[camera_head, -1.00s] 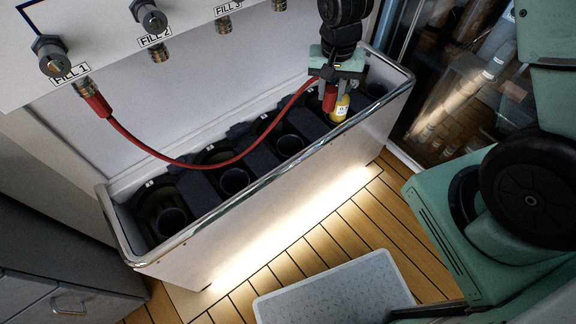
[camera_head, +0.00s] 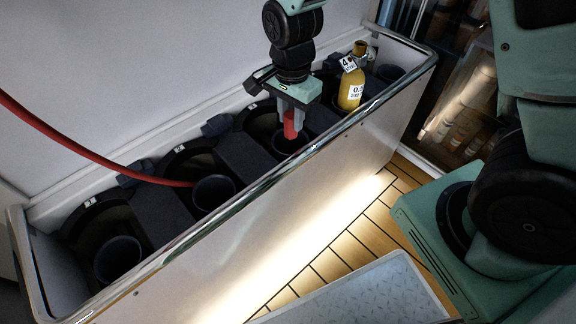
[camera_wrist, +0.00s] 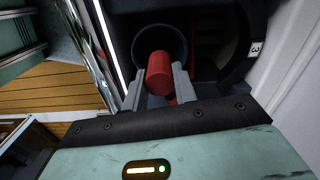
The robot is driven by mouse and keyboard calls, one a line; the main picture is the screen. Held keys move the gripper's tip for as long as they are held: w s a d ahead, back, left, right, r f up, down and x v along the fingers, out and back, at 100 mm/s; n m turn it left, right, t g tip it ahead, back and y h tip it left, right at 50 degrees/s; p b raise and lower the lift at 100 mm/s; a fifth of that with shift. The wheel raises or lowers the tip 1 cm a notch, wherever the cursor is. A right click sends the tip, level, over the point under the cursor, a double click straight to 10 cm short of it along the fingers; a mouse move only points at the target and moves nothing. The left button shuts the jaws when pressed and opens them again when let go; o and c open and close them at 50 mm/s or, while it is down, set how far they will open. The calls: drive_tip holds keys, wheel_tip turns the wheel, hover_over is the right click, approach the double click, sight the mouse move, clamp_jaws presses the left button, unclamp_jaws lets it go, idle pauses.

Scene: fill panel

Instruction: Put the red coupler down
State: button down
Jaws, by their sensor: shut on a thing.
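My gripper (camera_head: 291,128) is shut on the red coupler (camera_head: 290,122), which hangs between its fingers. In the wrist view, the coupler (camera_wrist: 160,72) sits between the two grey fingertips (camera_wrist: 158,88), over the opening of a dark round cup (camera_wrist: 176,32). A tag reading 3 shows beside that cup. In the head view, the coupler's lower end is at this cup (camera_head: 284,144); I cannot tell whether it touches it. The red hose (camera_head: 95,158) comes in from the left and drops out of sight near another cup; its link to the coupler is hidden.
The long white trough (camera_head: 250,215) with a chrome rim holds several dark cups and dividers. A yellow bottle (camera_head: 351,90) with a tag reading 4 stands to the right of my gripper. A pale tray (camera_head: 365,290) lies on the plank floor.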

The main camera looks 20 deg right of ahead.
wheel_tip(320, 180, down, 10)
drive_tip(key=b, duration=0.4)
drive_tip(key=shift+f, duration=0.1)
drive_tip(key=c, duration=1.4)
unclamp_jaws()
wheel_tip(320, 180, up, 12)
drive_tip(key=p, duration=0.5)
drive_tip(key=s+a+r+n, duration=0.2)
drive_tip(key=s+r+n, duration=0.1)
drive_tip(key=s+n, duration=0.3)
drive_tip(key=s+a+r+n, duration=0.2)
drive_tip(key=s+r+n, duration=0.2)
drive_tip(key=s+n, duration=0.3)
drive_tip(key=s+a+r+n, duration=0.2)
drive_tip(key=s+r+n, duration=0.2)
drive_tip(key=s+n, duration=0.3)
drive_tip(key=shift+a+n+y, duration=0.15)
drive_tip(key=shift+n+y, duration=0.15)
